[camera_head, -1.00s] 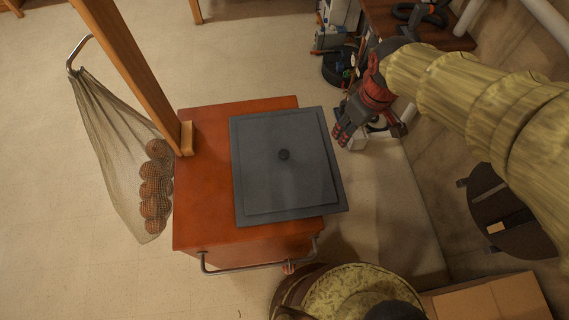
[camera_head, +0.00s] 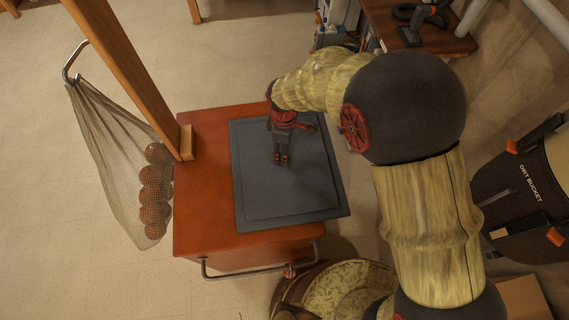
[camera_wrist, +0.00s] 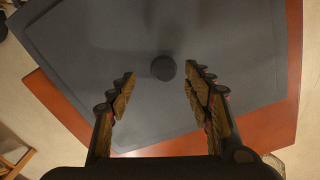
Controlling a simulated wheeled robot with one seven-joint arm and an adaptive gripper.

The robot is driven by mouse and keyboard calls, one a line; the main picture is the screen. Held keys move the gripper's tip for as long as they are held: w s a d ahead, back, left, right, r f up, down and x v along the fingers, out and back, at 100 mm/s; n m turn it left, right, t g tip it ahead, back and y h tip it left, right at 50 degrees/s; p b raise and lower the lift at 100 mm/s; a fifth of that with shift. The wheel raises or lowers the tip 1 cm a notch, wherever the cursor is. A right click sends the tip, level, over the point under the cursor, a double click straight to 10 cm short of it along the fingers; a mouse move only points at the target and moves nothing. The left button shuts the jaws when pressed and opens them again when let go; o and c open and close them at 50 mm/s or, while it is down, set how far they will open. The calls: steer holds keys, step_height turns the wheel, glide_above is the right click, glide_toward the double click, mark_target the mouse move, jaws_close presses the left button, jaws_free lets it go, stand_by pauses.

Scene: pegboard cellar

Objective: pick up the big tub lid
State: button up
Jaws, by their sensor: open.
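The big tub lid (camera_head: 290,195) is a flat dark grey square with a raised inner panel. It lies on top of the red-orange cabinet, overhanging its right edge. My gripper (camera_head: 281,160) is over the lid's middle in the head view and hides the lid's knob there. In the wrist view the lid (camera_wrist: 100,70) fills most of the picture, and its round dark knob (camera_wrist: 164,68) lies just beyond and between the fingertips of my gripper (camera_wrist: 160,80). The fingers are apart, with nothing between them. I cannot tell the exact height above the knob.
The red-orange cabinet (camera_head: 200,210) has a metal rail (camera_head: 240,268) along its front. A wooden post (camera_head: 130,75) rises at its left, beside a hanging net of balls (camera_head: 140,190). A dirt bucket (camera_head: 520,200) stands at the right, and a round patterned container (camera_head: 345,285) below.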

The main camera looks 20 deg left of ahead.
steer(key=f, duration=0.1)
steer(key=f+b, duration=0.1)
steer(key=f, duration=0.2)
steer(key=shift+s+d+f+b, duration=0.1)
steer(key=shift+s+f+b, duration=0.15)
steer(key=shift+f+b, duration=0.15)
steer(key=shift+c, duration=0.5)
steer(key=c, duration=1.1)
steer(key=shift+r, duration=0.1)
jaws_close()
